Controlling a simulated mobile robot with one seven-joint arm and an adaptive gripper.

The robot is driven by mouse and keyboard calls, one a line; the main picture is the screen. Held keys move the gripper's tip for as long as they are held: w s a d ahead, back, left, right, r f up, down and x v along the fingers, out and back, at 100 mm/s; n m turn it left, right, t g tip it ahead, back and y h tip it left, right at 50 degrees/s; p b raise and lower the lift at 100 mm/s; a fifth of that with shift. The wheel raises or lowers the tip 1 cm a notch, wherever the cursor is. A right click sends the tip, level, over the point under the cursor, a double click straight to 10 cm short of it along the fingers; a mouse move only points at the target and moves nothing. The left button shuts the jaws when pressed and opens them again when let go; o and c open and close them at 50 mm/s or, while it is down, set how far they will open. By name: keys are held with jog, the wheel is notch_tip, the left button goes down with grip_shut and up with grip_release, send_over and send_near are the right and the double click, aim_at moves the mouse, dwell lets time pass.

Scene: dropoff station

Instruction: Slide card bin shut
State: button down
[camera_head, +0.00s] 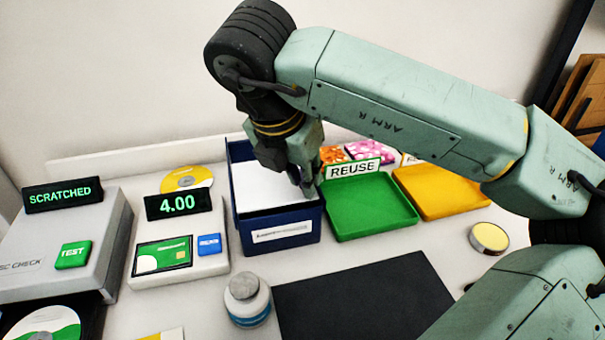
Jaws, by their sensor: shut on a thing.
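The card bin (279,257) is a dark blue box with a white label on its front. It stands near the middle of the bench, between the 4.00 device and the green tray. A flat white surface (262,197) shows inside its top, below the raised blue back edge. My gripper (306,186) reaches down from above at the bin's right side. It is shut on the bin near the right rim; the fingers hide exactly which part is held.
The green REUSE tray (345,237) stands close to the bin's right, with a yellow tray (440,211) beyond. The 4.00 device (208,265) is close on the left, beside the grey SCRATCHED checker (20,258).

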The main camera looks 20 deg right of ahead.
dwell(0.4)
jog(key=shift+s+f+b, duration=0.2)
jog(key=shift+s+b, duration=0.2)
jog(key=shift+b, duration=0.4)
jog(key=shift+s+r+b, duration=0.15)
jog(key=shift+s+b, duration=0.25)
jog(key=shift+s, duration=0.1)
jog(key=c, duration=1.5)
grip_release()
jog(key=shift+r, duration=0.1)
